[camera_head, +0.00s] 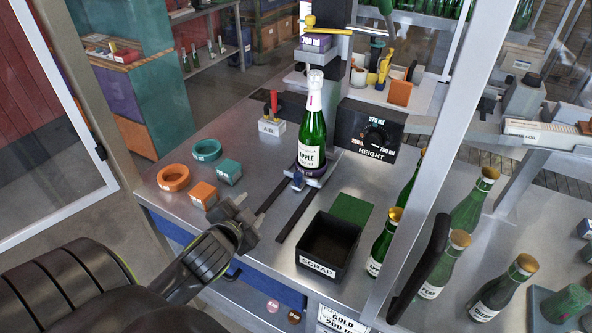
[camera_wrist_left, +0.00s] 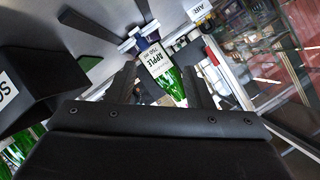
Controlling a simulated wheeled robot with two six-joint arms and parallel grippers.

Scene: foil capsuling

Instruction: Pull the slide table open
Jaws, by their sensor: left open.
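The slide table (camera_head: 318,178) is a small plate at the back end of two dark rails (camera_head: 291,218) on the metal bench. A green bottle (camera_head: 312,125) labelled APPLE stands upright on it. A blue knob (camera_head: 297,181) is at its front edge. My left gripper (camera_head: 246,212) is open and empty, in front and to the left of the knob, apart from it. In the left wrist view the bottle (camera_wrist_left: 158,66) shows between the open fingers, with the blue and white knob part (camera_wrist_left: 141,42) beyond them. My right gripper is not in view.
A black SCRAP bin (camera_head: 330,249) stands right of the rails. Orange and teal rings (camera_head: 173,178) and blocks lie at left. A HEIGHT dial box (camera_head: 371,128) stands behind right. Several green bottles (camera_head: 384,243) and a metal post are at right.

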